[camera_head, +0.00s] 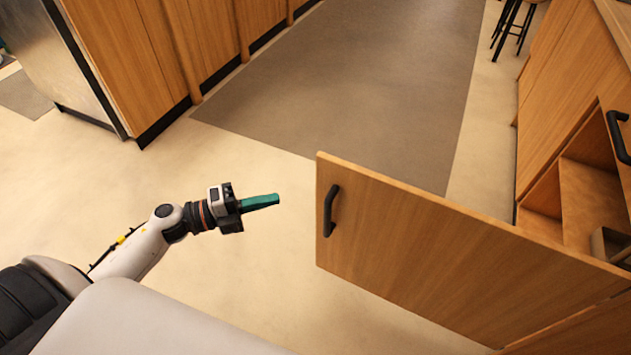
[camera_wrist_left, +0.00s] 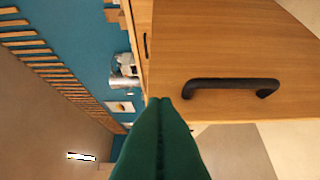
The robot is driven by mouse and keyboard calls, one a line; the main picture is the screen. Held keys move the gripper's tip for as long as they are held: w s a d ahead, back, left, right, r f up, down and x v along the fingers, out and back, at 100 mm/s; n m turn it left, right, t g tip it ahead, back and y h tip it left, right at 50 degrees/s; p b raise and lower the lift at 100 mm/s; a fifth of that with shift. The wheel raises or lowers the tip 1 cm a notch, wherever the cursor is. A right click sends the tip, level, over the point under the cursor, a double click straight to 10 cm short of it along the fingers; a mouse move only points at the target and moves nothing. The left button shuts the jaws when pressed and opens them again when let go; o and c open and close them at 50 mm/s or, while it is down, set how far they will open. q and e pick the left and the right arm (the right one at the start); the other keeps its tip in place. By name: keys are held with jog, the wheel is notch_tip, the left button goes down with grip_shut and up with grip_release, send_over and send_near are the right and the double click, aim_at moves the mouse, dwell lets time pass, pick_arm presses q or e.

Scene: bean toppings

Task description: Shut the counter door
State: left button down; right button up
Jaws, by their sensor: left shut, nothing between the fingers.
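The counter door (camera_head: 430,240) is a wooden panel with a black bar handle (camera_head: 330,210) near its free edge. It stands wide open, swung out from the counter at the right. In the left wrist view the door (camera_wrist_left: 225,50) and its handle (camera_wrist_left: 231,87) are ahead of the fingers. My left gripper (camera_head: 276,199) has green fingers, shut and empty, to the left of the door's free edge and apart from it in the head view. The fingers also show in the left wrist view (camera_wrist_left: 161,108). My right gripper is not in view.
The open cabinet (camera_head: 590,200) at the right shows shelves and an object inside. A drawer handle (camera_head: 618,137) is above it. Wooden cabinets (camera_head: 160,50) line the left. A grey mat (camera_head: 350,80) covers the floor between, and stools (camera_head: 515,25) stand far back.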

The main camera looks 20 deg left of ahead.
pick_arm(q)
send_near(338, 172)
jog(key=d, duration=0.4)
jog(key=w, duration=0.1)
jog(key=w+b, duration=0.1)
jog(key=w, duration=0.1)
jog(key=shift+d, duration=0.3)
jog(key=shift+w, duration=0.35)
